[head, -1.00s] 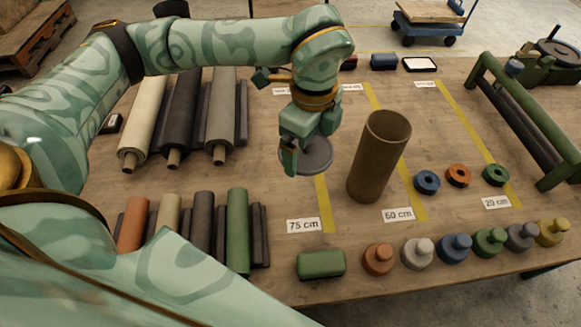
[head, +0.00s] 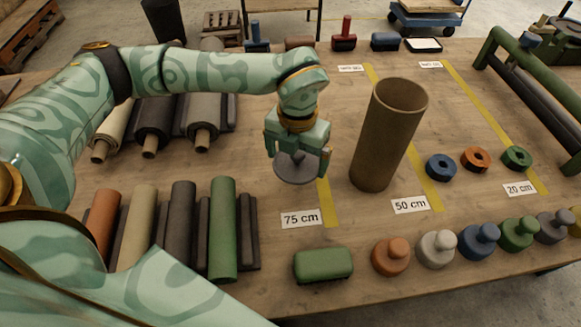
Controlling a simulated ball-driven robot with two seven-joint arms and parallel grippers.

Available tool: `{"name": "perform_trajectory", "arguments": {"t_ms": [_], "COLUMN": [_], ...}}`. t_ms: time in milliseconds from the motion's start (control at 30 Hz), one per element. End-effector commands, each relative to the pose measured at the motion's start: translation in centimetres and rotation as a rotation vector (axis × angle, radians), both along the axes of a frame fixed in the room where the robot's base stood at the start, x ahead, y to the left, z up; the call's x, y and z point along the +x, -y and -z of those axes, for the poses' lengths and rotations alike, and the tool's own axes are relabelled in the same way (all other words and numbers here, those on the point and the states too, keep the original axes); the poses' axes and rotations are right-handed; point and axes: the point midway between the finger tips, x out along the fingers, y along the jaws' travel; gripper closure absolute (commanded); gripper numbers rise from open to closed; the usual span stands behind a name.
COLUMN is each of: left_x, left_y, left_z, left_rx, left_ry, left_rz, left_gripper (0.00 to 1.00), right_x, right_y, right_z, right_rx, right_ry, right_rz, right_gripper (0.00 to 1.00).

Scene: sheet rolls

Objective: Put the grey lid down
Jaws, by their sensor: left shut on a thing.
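The grey lid (head: 289,174) is a flat round disc with a knob, held level beside the yellow 75 cm strip (head: 326,200). My left gripper (head: 298,155) points down and is shut on the lid's knob, which the fingers partly hide. Whether the lid's underside touches the table or hangs just above it, I cannot tell. My right gripper is out of view.
A tall brown tube (head: 385,140) stands upright right of the lid. A green block (head: 323,264) and several knobbed pieces line the front edge. Rolls (head: 223,230) lie to the left. Bare wood (head: 250,160) shows left of the lid.

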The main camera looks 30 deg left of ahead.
Motion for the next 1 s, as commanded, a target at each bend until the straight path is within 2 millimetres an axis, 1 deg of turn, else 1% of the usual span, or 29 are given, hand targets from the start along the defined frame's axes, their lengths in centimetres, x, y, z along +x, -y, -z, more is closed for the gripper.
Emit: {"name": "perform_trajectory", "arguments": {"t_ms": [33, 100, 267, 333, 433, 500, 567, 800, 933, 967, 1000], "left_x": [0.4, 0.7, 1.1, 1.3, 1.9, 1.8, 1.8, 1.8, 1.8, 1.8, 1.8], "left_y": [-0.5, -1.1, -1.7, -2.1, -3.0, -2.9, -2.8, -2.8, -2.8, -2.8, -2.8], "left_z": [1.2, 1.8, 2.5, 3.2, 4.9, 6.5, 7.3, 7.1, 7.4, 7.4, 7.3], "left_rx": [0.0, 0.0, -0.001, 0.0, 0.0, 0.0, 0.0, -0.001, 0.0, 0.0, 0.0], "left_ry": [-0.003, -0.002, 0.001, -0.001, -0.004, -0.006, -0.004, 0.001, 0.0, 0.0, 0.0], "left_rz": [-0.004, -0.002, -0.003, -0.003, -0.004, -0.001, 0.0, -0.001, -0.001, -0.001, -0.001], "left_gripper": [0.28, 0.28, 0.28, 0.28, 0.28, 0.28, 0.28, 0.28, 0.28, 0.0, 0.0], "right_x": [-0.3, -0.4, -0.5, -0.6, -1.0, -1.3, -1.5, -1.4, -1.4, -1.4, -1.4], "right_y": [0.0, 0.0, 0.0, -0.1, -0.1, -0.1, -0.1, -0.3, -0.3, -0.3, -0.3], "right_z": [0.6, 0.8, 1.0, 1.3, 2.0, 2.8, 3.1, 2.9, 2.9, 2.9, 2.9], "right_rx": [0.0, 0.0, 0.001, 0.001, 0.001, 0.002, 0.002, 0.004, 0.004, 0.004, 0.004], "right_ry": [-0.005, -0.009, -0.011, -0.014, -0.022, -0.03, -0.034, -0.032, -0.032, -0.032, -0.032], "right_rz": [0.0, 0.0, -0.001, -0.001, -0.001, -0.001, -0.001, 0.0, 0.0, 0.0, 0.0], "right_gripper": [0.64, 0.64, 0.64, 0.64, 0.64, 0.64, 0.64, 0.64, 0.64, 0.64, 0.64]}}
